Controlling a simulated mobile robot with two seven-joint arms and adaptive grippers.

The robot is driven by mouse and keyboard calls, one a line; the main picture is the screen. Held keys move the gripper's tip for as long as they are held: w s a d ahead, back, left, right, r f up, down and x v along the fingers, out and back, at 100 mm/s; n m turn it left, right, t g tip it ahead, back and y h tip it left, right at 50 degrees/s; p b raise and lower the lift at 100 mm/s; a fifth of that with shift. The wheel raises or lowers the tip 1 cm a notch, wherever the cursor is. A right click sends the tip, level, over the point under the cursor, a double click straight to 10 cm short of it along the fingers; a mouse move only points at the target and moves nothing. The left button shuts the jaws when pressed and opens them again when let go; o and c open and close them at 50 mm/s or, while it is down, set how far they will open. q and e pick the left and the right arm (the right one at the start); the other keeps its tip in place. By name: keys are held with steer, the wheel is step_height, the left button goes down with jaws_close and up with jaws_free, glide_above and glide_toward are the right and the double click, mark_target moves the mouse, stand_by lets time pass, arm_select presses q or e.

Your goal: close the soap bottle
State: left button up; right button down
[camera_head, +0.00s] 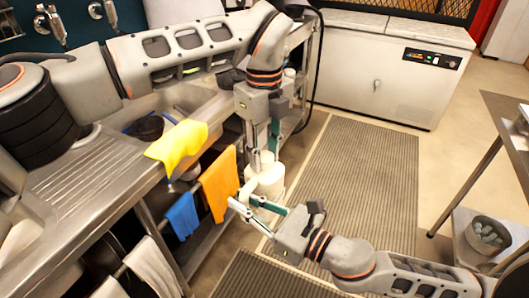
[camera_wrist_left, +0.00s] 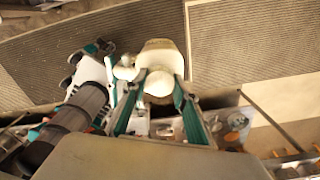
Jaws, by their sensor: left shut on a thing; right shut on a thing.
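The soap bottle (camera_head: 268,180) is a white jug held in the air over the floor mat, beside the sink counter. In the left wrist view the white bottle body (camera_wrist_left: 165,52) shows beyond a round white cap (camera_wrist_left: 158,84). My left gripper (camera_head: 262,158) comes down from above, its fingers on either side of the cap and shut on it. My right gripper (camera_head: 256,206) comes from the lower right and is shut on the bottle near its handle side. Whether the cap sits fully on the bottle neck is hidden by my left fingers.
A metal sink counter (camera_head: 65,215) stands at the left with a yellow cloth (camera_head: 178,144) over its edge. Orange (camera_head: 219,186) and blue (camera_head: 182,215) cloths hang below. A white freezer (camera_head: 378,78) stands behind. A metal table (camera_head: 505,115) is at the right. The ribbed mat (camera_head: 350,175) is clear.

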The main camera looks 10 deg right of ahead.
arm_select(q)
steer(key=m, duration=0.6)
steer(key=shift+m, duration=0.4)
steer(key=o, duration=1.2)
steer(key=shift+o, duration=0.2)
steer(key=shift+r, duration=2.3)
steer(key=shift+c, duration=0.5)
